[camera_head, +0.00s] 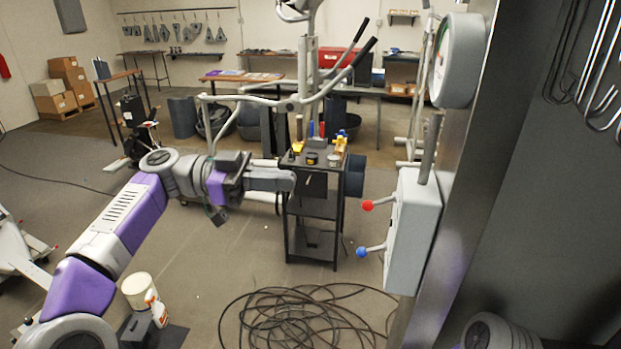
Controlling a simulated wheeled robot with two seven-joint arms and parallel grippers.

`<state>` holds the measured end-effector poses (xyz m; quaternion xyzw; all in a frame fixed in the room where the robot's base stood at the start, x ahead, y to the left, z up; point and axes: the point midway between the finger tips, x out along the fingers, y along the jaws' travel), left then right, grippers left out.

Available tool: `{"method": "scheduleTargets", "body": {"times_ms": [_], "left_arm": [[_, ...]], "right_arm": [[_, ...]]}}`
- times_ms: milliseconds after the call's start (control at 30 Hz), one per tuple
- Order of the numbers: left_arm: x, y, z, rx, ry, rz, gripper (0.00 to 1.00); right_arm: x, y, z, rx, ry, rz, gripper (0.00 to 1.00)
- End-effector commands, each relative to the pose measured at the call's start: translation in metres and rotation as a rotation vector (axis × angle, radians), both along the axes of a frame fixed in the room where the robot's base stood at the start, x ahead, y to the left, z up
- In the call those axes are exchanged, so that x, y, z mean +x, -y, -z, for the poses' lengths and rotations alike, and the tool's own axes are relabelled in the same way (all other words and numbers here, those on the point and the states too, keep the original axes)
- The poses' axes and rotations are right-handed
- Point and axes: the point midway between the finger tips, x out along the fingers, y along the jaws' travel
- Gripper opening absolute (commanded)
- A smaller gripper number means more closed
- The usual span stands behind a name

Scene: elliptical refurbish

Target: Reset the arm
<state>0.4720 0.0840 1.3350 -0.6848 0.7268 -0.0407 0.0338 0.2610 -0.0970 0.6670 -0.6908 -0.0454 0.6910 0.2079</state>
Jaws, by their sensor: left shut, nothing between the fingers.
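My left arm, purple, white and grey, comes in from the left and stretches toward the middle of the head view. My left gripper (288,181) is shut with nothing between its fingers. It shows in front of the black tool cart and to the left of the grey control box. The grey control box (412,232) on the right has a lever with a red knob (367,205) and one with a blue knob (361,252). The gripper is apart from both knobs. My right gripper is not in view.
A round gauge (459,60) is above the box beside a metal column (462,165). The black tool cart (315,208) holds small tools. Coiled black cable (295,318) lies on the floor. A white bucket (139,291) and spray bottle (156,308) stand lower left. Open floor lies between.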

Motion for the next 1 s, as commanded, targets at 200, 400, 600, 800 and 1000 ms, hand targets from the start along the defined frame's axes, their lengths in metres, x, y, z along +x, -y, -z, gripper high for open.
{"method": "scheduleTargets", "body": {"times_ms": [200,400,600,800,1000], "left_arm": [[0.001,-0.017,0.000,0.000,-0.001,0.000,0.00],[0.001,-0.018,0.001,0.000,0.000,0.000,0.00],[0.006,-0.016,0.007,0.008,-0.027,-0.009,0.00],[0.048,0.003,0.089,0.103,-0.317,-0.127,0.00],[0.081,0.021,0.238,0.284,-0.740,-0.337,0.00]], "right_arm": [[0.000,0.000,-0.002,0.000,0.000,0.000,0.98],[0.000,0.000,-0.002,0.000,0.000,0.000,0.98],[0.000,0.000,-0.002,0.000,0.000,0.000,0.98],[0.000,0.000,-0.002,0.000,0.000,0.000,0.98],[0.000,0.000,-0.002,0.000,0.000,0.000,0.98]]}}
